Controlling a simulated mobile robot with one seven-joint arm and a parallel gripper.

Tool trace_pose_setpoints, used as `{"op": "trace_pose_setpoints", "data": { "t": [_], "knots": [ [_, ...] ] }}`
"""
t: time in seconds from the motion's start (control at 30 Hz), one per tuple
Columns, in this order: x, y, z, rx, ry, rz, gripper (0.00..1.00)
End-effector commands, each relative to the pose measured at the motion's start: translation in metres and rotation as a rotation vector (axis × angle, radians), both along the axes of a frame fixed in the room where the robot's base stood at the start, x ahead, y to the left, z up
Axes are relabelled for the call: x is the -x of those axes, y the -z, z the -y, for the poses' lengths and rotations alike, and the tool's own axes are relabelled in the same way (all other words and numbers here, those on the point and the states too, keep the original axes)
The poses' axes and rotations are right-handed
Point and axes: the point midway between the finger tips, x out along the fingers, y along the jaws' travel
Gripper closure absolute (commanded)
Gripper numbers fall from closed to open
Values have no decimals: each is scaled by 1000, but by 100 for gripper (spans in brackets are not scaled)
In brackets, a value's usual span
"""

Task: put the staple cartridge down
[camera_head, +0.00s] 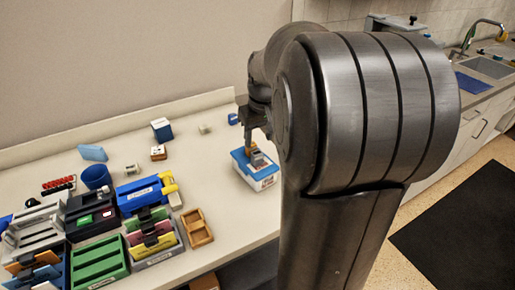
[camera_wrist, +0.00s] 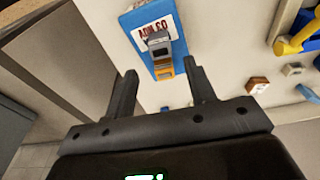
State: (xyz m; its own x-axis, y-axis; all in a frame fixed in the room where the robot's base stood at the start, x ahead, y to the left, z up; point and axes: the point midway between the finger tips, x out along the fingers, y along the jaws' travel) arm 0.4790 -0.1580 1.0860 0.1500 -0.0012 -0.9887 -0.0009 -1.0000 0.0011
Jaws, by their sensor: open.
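The staple cartridge, a small grey and orange block, lies on the blue-lidded box (camera_head: 267,183) in the head view (camera_head: 257,158). In the wrist view the cartridge (camera_wrist: 158,43) sits against the blue box face (camera_wrist: 134,24) beside a white printed label. My gripper (camera_wrist: 161,72) is open, its two fingers apart, with the orange end of the cartridge near the gap between the tips. In the head view my gripper (camera_head: 248,138) is just above the box, partly hidden by my arm. I cannot tell whether either finger touches the cartridge.
Left on the table are a blue cup (camera_head: 97,177), a green tray (camera_head: 99,262), a wooden tray (camera_head: 197,229) and a blue binder box (camera_head: 140,194). A small blue box (camera_head: 162,130) stands farther back. The table between these and the blue-lidded box is mostly clear.

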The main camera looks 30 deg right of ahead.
Motion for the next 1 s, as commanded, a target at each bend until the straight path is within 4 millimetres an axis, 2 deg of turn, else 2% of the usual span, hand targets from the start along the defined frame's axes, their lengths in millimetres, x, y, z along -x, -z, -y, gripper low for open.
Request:
{"op": "trace_pose_setpoints", "data": {
  "t": [0.03,0.2,0.37,0.47,0.57,0.73,0.9,1.0],
  "knots": [
    [1,-11,0,1,-1,3,50],
    [5,-34,0,0,-1,1,50],
    [9,-45,-5,1,-2,6,50],
    [20,-52,-20,8,-4,28,50],
    [40,-59,-45,16,-5,66,50],
    [85,-64,-90,26,-5,148,50],
    [130,-58,-125,23,-6,231,50],
    [154,-51,-140,16,-5,274,50]
  ]
}}
